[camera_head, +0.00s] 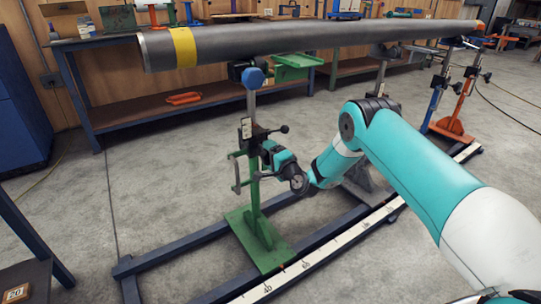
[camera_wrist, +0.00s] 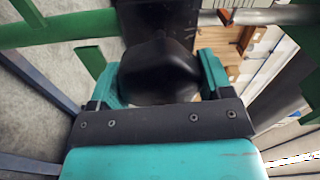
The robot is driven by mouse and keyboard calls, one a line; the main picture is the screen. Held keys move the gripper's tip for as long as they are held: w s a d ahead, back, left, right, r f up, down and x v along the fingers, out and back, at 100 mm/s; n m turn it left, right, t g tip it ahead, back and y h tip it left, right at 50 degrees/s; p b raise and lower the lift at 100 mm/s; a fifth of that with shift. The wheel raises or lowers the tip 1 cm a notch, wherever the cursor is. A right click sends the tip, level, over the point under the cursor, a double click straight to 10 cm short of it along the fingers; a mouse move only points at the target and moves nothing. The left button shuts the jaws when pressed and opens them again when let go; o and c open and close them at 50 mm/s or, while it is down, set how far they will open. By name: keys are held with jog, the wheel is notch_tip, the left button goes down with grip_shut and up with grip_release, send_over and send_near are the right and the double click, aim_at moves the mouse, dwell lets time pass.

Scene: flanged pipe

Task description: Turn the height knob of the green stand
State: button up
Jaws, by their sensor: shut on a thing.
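The green stand (camera_head: 254,193) stands upright near the left end of the rail frame, its foot plate on the rails. Its blue top part (camera_head: 253,78) is under the pipe (camera_head: 300,41). My gripper (camera_head: 267,150) is at the stand's black clamp section, on its right side. In the wrist view a round black knob (camera_wrist: 160,72) sits between the two teal fingers of my gripper (camera_wrist: 160,66), which is shut on it. In the head view the gripper mostly hides this knob. Green parts of the stand also show in the wrist view (camera_wrist: 60,27).
A black ball-ended lever (camera_head: 284,128) sticks out just above my gripper. Blue (camera_head: 436,97) and orange (camera_head: 462,108) stands are farther right along the rails. A workbench (camera_head: 180,110) is behind. The floor left of the stand is clear.

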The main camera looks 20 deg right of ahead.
dwell(0.4)
jog(key=o, duration=0.9)
jog(key=shift+s, duration=0.1)
jog(key=b+v, duration=0.1)
jog(key=v, duration=0.2)
jog(key=b+v, duration=0.2)
jog(key=v, duration=0.1)
jog(key=b+v, duration=0.2)
jog(key=v, duration=0.1)
jog(key=shift+d+f, duration=0.15)
jog(key=shift+f, duration=0.15)
jog(key=shift+b, duration=0.9)
